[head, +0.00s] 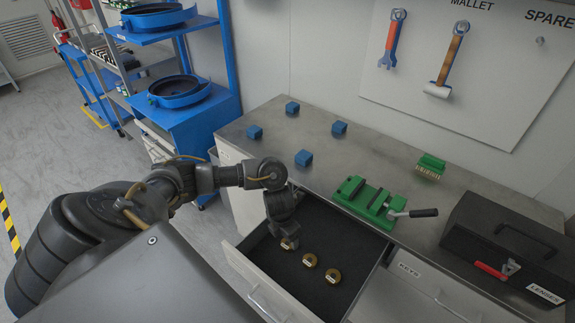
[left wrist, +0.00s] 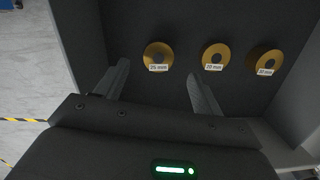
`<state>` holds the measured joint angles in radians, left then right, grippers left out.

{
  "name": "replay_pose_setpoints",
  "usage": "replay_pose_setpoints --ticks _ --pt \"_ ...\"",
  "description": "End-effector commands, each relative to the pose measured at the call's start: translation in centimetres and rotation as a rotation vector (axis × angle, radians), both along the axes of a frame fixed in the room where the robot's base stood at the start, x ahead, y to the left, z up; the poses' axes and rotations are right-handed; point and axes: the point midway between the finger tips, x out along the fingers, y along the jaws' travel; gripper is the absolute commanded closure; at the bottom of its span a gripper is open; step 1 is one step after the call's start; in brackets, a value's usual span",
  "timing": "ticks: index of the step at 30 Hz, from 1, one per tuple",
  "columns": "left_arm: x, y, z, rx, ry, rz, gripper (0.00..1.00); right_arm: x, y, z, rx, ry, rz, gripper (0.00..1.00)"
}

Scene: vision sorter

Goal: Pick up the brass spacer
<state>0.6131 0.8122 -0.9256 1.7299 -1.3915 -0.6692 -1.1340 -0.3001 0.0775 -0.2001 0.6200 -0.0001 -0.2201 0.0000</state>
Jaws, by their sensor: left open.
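Three round brass spacers lie in a row in the open dark-lined drawer (head: 322,225). In the head view the nearest spacer (head: 289,243) is partly hidden by my left gripper (head: 287,236); the middle (head: 309,260) and far (head: 333,276) ones are clear. My left gripper is open over the drawer, its fingers pointing toward the 25 mm spacer, with nothing held.
A green vise (head: 365,199) with a black handle stands on the bench beside the drawer. Several blue blocks (head: 303,158), a green brush-like item (head: 431,166) and a black toolbox (head: 500,240) are on the bench. The drawer walls (head: 250,280) surround the spacers.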

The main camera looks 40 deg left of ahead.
Motion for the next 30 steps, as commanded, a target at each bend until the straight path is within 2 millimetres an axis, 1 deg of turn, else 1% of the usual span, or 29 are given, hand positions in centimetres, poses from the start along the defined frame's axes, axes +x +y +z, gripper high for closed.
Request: replay_pose_setpoints --ticks 2,5,9,13,16,22,23,30 --pt "0.0 0.0 0.0 0.0 0.0 0.0 0.32 0.0 0.1 0.0 0.001 0.0 0.0 0.55" --pt "0.0 0.0 -0.8 -0.001 0.003 0.003 0.32 0.0 0.1 0.3 0.001 0.0 0.0 0.55" --pt "0.3 0.2 -2.9 0.0 0.004 0.005 0.32 0.0 0.1 1.0 0.001 0.0 0.0 0.55" --pt "0.6 0.1 -4.5 0.0 0.001 0.002 0.32 0.0 0.1 0.9 0.001 0.0 0.0 0.55" --pt "0.6 0.2 -5.1 0.001 0.0 0.001 0.32 0.0 0.0 0.9 0.0 0.001 0.0 0.55" --pt "0.7 0.2 -5.2 0.001 -0.001 0.0 0.32 0.0 -0.2 0.8 -0.002 0.001 0.001 0.55" --pt "0.7 0.2 -5.1 0.001 -0.001 0.0 0.33 0.0 -0.2 0.8 -0.003 0.0 0.001 0.55" --pt "0.7 0.2 -5.1 0.001 0.0 0.0 0.65 0.0 -0.4 0.8 -0.005 0.0 0.002 0.55"
